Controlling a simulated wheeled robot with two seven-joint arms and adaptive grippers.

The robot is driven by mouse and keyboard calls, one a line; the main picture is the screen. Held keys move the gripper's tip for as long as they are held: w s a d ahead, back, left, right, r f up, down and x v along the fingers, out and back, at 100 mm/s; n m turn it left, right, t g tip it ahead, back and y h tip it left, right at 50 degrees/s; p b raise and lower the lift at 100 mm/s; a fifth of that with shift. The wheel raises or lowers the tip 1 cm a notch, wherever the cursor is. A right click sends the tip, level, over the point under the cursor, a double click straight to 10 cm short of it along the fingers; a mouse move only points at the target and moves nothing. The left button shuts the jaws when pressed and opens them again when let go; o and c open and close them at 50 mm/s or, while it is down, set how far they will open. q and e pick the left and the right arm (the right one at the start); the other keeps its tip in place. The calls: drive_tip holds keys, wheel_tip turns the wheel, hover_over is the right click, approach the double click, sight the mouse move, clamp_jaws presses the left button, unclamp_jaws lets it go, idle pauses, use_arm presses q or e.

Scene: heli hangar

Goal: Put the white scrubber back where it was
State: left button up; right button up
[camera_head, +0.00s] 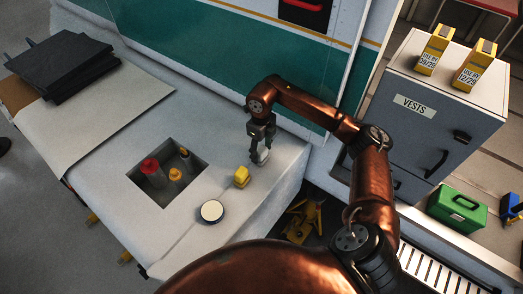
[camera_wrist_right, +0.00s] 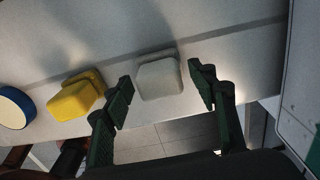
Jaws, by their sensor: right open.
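The white scrubber (camera_head: 262,157) lies on the light grey surface, close to its right-hand edge in the head view. In the right wrist view the white scrubber (camera_wrist_right: 158,78) is a pale rounded block ahead of and between the two fingers. My right gripper (camera_head: 261,143) is above and beside it, with its fingers apart. In the right wrist view the right gripper (camera_wrist_right: 166,90) is open, with visible gaps on both sides of the scrubber. My left gripper is in neither view.
A yellow block (camera_head: 241,177) and a round blue-rimmed white-topped tin (camera_head: 212,211) stand near the scrubber. A recess (camera_head: 140,186) in the surface holds a red-capped bottle (camera_head: 151,170) and yellow-topped ones. A grey cabinet (camera_head: 396,140) stands at the right.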

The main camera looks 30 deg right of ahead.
sight(261, 149)
drive_tip(key=shift+r, duration=0.15)
wheel_tip(261, 149, up, 12)
drive_tip(key=b, duration=0.3)
idle(0.4)
